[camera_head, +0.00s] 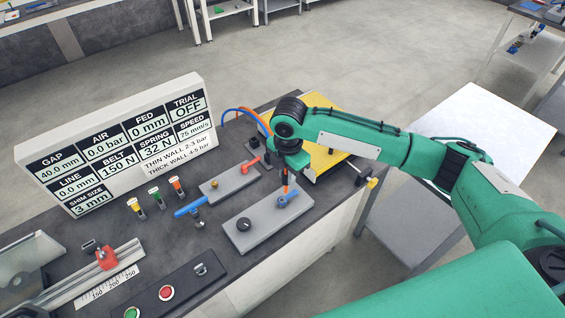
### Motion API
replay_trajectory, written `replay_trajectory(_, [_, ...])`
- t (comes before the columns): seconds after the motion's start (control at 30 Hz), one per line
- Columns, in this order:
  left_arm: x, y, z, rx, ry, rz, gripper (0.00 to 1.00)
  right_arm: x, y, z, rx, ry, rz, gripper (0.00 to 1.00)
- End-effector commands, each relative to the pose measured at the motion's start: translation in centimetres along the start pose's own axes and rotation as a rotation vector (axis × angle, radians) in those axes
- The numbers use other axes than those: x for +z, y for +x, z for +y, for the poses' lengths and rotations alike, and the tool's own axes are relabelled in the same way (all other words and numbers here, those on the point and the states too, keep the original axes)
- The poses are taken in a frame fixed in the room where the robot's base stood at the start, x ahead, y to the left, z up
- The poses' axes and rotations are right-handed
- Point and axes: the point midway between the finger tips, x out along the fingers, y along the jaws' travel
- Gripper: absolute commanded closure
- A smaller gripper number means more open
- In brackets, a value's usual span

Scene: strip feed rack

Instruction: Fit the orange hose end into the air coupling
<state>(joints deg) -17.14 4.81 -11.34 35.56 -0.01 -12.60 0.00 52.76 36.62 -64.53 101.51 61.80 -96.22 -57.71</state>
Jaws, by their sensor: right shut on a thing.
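My right gripper (286,174) points down over the right part of the grey plate on the bench. It is shut, and the orange piece (285,188) directly under its fingers appears to be the hose end in its grip. The orange hose (262,120) loops up behind my wrist beside a blue hose. The orange piece stands right at a blue fitting (289,198) on the plate. I cannot tell whether they touch, or whether that fitting is the air coupling. My wrist hides part of the hose. My left gripper is out of view.
A display panel (120,142) stands at the back left, reading air 0.0 bar. A grey plate (262,222) carries a black knob. Beside it are a blue-handled lever (190,208), a red lever (250,165) and several small coloured posts. A yellow board (325,162) lies at the right.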

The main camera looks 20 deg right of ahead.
Motion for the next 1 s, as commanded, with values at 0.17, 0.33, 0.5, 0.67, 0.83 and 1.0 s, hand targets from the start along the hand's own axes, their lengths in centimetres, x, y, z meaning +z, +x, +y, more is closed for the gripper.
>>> replay_trajectory(0.17, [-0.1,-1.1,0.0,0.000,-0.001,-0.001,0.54,0.1,-0.4,1.3,-0.001,-0.262,-0.004,1.00])
replay_trajectory(0.33, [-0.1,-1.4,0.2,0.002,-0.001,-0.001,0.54,0.1,-0.4,1.9,-0.002,-0.406,-0.006,1.00])
replay_trajectory(0.5, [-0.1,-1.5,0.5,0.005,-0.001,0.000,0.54,0.1,-0.3,2.1,-0.002,-0.451,-0.007,1.00])
replay_trajectory(0.67, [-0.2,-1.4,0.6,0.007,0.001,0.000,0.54,0.1,-0.3,2.1,-0.002,-0.451,-0.007,1.00])
replay_trajectory(0.83, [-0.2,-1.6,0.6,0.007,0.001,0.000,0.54,0.1,-0.4,2.1,-0.003,-0.450,-0.006,1.00])
replay_trajectory(1.0, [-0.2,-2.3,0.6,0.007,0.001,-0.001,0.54,0.1,-0.6,2.1,-0.003,-0.449,-0.006,1.00])
